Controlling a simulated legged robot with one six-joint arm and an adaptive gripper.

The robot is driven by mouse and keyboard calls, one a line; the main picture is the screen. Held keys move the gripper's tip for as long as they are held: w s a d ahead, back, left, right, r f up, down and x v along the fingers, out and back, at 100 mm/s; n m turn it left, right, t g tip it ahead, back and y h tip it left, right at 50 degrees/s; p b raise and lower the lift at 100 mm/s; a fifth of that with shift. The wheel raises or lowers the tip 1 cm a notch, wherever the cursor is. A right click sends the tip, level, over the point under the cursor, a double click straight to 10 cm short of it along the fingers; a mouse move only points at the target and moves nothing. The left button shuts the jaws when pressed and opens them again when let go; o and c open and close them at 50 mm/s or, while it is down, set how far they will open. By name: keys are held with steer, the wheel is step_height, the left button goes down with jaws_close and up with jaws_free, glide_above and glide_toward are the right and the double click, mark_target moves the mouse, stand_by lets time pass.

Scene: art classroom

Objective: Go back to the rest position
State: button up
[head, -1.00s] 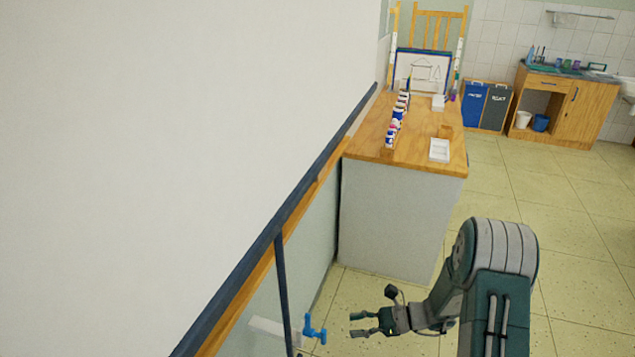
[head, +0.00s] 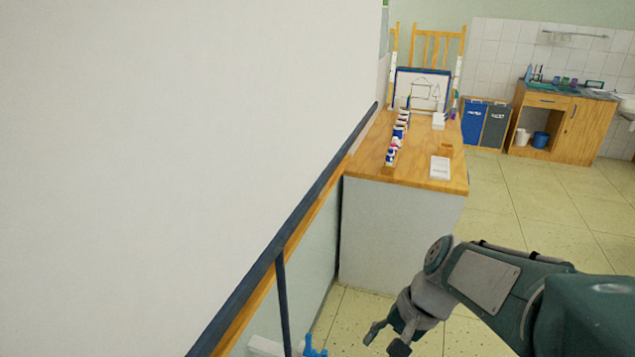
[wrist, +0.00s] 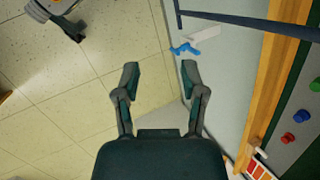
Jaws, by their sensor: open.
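My gripper (head: 386,341) is low in the head view, right of the wall rail and in front of the wooden-topped cabinet. In the wrist view my gripper (wrist: 160,75) shows its two fingers spread apart with nothing between them. A blue tap-like fitting (head: 312,346) is partly cut off at the bottom of the head view, left of the gripper. It also shows in the wrist view (wrist: 185,49), just beyond the fingertips. I cannot tell how far the fingers are from it.
A large white board (head: 170,130) with a dark rail fills the left. The cabinet (head: 395,235) ahead carries paint bottles (head: 398,140), a white tray (head: 440,167) and a framed drawing (head: 422,90). Bins (head: 485,125) and a sink unit (head: 562,125) stand behind. Open tiled floor lies right.

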steer(key=s+d+r+n+t+h, duration=0.4)
steer(key=s+r+n+t+h, duration=0.1)
steer(key=s+r+t, duration=0.1)
steer(key=shift+s+d+r+n, duration=0.25)
steer(key=shift+s+r+n, duration=0.15)
steer(key=shift+s+r, duration=0.5)
